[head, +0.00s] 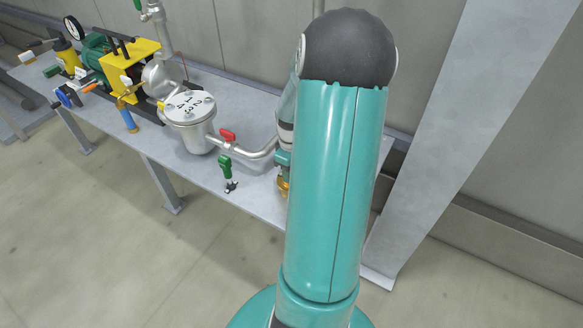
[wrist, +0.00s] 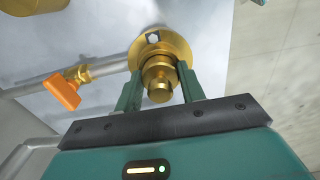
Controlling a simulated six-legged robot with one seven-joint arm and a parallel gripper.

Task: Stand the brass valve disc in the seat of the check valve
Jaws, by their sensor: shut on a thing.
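My gripper (wrist: 160,76) points away from the wrist camera, with its two green fingers closed on a stepped, round brass piece, which I take to be the valve disc (wrist: 159,88). Just beyond it is a wider brass ring with a pale spot near its top, apparently the seat of the check valve (wrist: 176,42). The disc overlaps this ring in the picture, and I cannot tell whether they touch. In the head view my arm hides most of this spot; only a bit of brass (head: 283,185) shows beside it.
A pipe with an orange-handled brass valve (wrist: 65,88) runs left of the fingers in the wrist view. In the head view the grey bench (head: 240,95) carries a numbered metal vessel (head: 191,105), a red-handled pipe valve (head: 228,135), a green-handled part (head: 226,168) and a yellow-framed pump (head: 128,68).

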